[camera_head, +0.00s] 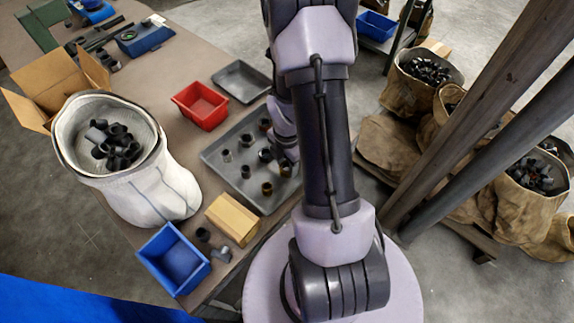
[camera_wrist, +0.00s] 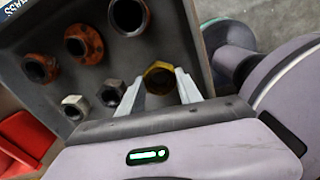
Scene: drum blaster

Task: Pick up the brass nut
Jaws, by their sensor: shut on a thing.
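The brass nut (camera_wrist: 158,66), a yellowish hexagonal ring, sits between the two pale fingers of my gripper (camera_wrist: 160,76) in the wrist view. The fingers are shut on it from its left and right sides. The nut is low over or touching the grey tray (camera_wrist: 115,70); I cannot tell which.
A red bin (camera_head: 201,105), an empty dark tray (camera_head: 241,81), a cardboard-coloured block (camera_head: 233,220) and a blue bin (camera_head: 174,260) surround the tray.

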